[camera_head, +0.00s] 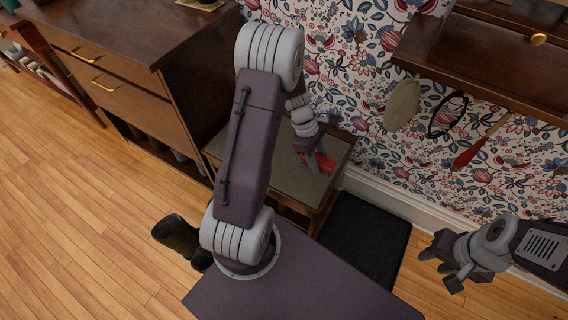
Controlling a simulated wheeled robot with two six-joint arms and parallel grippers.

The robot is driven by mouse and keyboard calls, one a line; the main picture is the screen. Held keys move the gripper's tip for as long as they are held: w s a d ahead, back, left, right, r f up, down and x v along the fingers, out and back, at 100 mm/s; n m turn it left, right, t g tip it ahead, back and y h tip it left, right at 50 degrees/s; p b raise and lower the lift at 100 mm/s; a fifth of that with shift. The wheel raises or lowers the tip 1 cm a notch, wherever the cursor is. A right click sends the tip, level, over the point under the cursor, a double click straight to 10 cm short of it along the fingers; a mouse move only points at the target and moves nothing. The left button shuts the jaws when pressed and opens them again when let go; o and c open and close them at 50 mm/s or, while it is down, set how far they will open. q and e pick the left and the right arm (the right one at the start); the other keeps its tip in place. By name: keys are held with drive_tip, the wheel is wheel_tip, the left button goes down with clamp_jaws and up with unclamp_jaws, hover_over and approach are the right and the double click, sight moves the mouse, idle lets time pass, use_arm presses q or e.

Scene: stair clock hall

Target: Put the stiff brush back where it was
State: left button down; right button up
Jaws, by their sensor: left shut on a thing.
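My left gripper (314,164) is low over the grey top of a small wooden bench (258,160) against the wall. It is shut on a small red thing (326,162), which looks like the stiff brush; the fingers hide much of it. I cannot tell whether it touches the bench top. My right gripper (440,269) is at the lower right, above the floor, open and empty.
A beige oval pad (402,104), a black loop (447,115) and a red-handled tool (482,143) hang below a wooden wall shelf (480,60). A drawer cabinet (130,75) stands left. Dark boots (177,236) and a black mat (365,238) are on the floor.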

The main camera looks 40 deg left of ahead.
use_arm(q)
drive_tip(key=b, duration=0.4)
hover_over(289, 171)
drive_tip(key=f, duration=0.4)
drive_tip(key=a+f, duration=0.1)
drive_tip(key=f, duration=0.2)
drive_tip(key=shift+s, duration=0.1)
drive_tip(key=shift+a+f, duration=0.1)
drive_tip(key=shift+a, duration=0.2)
wheel_tip(289, 171, down, 4)
drive_tip(key=shift+f+b, duration=0.15)
drive_tip(key=shift+b, duration=0.9)
drive_tip(key=c, duration=0.8)
unclamp_jaws()
drive_tip(key=shift+c, duration=0.2)
